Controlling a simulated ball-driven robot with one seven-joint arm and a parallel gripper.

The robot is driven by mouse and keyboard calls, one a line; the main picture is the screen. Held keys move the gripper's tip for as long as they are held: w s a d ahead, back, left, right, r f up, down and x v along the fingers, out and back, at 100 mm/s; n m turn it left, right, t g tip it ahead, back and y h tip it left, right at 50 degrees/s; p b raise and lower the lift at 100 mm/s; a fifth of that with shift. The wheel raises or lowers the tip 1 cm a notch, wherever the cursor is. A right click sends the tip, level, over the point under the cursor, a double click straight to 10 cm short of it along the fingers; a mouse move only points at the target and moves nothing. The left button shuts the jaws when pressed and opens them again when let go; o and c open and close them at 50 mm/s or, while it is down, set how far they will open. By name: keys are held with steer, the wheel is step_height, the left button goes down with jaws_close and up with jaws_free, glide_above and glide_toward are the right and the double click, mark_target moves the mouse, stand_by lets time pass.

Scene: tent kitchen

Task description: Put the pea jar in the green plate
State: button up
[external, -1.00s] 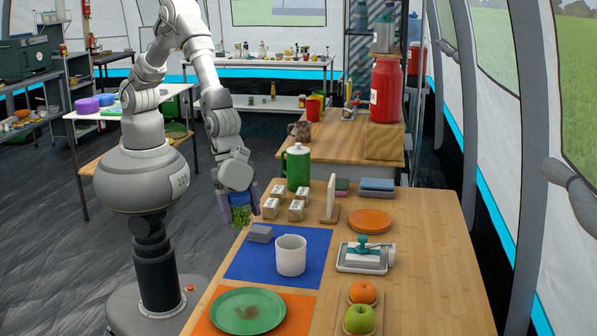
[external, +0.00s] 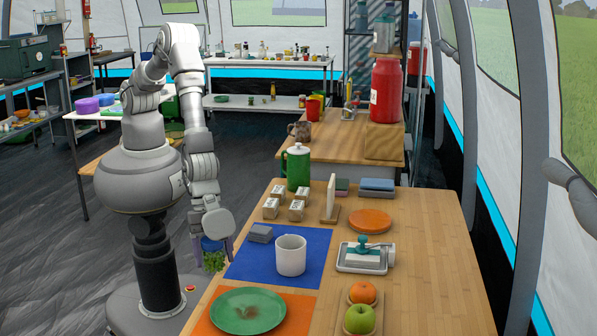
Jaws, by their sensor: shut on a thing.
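The pea jar (external: 213,261), with green contents and a blue lid, hangs in my gripper (external: 212,248). My gripper is shut on it, pointing down, just off the left edge of the wooden table. The fingers partly hide the jar. The green plate (external: 268,312) lies on an orange mat at the table's near left corner, with a brownish mark in its middle. The jar is up and to the left of the plate in the picture, apart from it.
A white mug (external: 291,255) and a grey block (external: 260,233) stand on a blue mat (external: 320,240) beyond the plate. Several small boxes (external: 296,211) and a green canister (external: 298,168) stand farther back. Fruit (external: 359,318) sits right of the plate.

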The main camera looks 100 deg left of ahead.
steer(key=w+d+b, duration=0.1)
steer(key=w+d, duration=0.2)
steer(key=w+d+f+b, duration=0.1)
steer(key=w+d, duration=0.2)
steer(key=w+d+b, duration=0.1)
steer(key=w+d, duration=0.2)
steer(key=shift+w+d+f+b, duration=0.2)
steer(key=shift+w+d+b, duration=0.1)
steer(key=shift+w+b, duration=0.1)
steer(key=shift+f+b, duration=0.9)
steer(key=shift+f, duration=0.8)
steer(key=shift+f, duration=0.2)
steer(key=o, duration=1.2)
steer(key=shift+r, duration=0.1)
